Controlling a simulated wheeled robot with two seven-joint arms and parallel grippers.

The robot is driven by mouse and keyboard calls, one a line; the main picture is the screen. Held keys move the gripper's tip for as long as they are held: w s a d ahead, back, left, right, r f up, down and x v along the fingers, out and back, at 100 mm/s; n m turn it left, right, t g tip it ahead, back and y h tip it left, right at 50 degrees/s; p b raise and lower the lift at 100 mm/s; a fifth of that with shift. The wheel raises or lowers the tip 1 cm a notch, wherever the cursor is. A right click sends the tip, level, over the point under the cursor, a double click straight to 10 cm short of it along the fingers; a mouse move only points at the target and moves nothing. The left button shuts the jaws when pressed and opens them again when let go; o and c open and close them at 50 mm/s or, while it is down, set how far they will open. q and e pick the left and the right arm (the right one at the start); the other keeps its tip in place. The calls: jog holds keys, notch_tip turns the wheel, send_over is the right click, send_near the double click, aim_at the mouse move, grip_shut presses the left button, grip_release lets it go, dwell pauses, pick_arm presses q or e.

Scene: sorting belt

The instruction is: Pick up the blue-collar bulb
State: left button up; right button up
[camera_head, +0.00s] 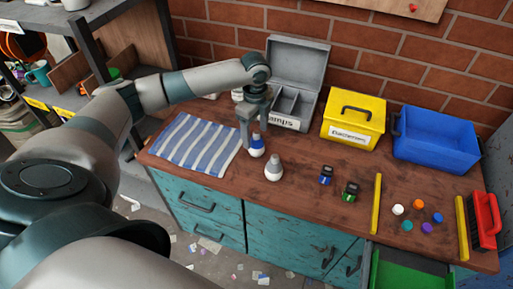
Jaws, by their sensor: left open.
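The blue-collar bulb (257,148) stands upright on the wooden counter, with its white body low and a blue band above. My left gripper (254,132) points down over it, open, its fingers at the height of the bulb's upper part. I cannot tell whether the fingers touch it. The bulb's top is partly hidden by the gripper. A second bulb with a grey collar (273,168) stands just in front and to the right. My right gripper is not in view.
A striped cloth (193,144) lies left. Behind stand an open grey box (299,66) with compartments, a yellow box (354,116) and a blue bin (436,139). Two small dark items (326,175) (350,192), yellow bars (377,204), coloured discs (418,205) and a red brush (485,221) lie right.

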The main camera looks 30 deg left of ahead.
aim_at(256, 142)
pick_arm(q)
jog(key=shift+s+d+f+p, duration=0.1)
jog(key=shift+f+p, duration=0.35)
jog(key=shift+f, duration=0.2)
jog(key=shift+f+p, duration=0.55)
jog(key=shift+f, duration=1.35)
jog(key=shift+c, duration=0.3)
jog(key=c, duration=1.1)
notch_tip(256, 142, up, 10)
jog(key=shift+r+b, duration=0.1)
jog(key=shift+b, duration=1.15)
